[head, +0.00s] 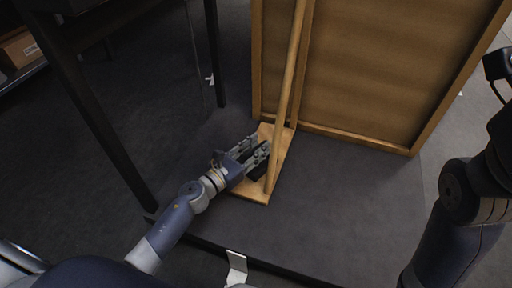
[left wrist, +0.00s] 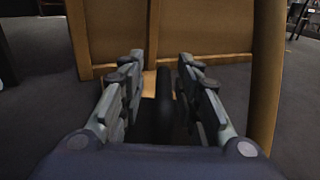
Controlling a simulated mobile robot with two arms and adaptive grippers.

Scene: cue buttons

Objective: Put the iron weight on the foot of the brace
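The wooden brace (head: 285,95) leans as a long pole against a framed panel, with a flat wooden foot (head: 253,191) on the dark floor platform. The iron weight (head: 259,165) is a small black block at the foot, partly hidden by my left gripper (head: 257,148). In the left wrist view the black weight (left wrist: 165,105) lies between the two fingers (left wrist: 161,62), which stand apart with gaps beside it. The weight appears to be on the foot board, though its underside is hidden. My right arm shows at the right edge; its fingers are out of frame.
The brown framed panel (head: 375,65) stands behind the brace. A dark table frame (head: 95,115) rises at the left. A pale tag (head: 237,268) lies at the platform's front edge. The platform (head: 335,200) right of the brace is clear.

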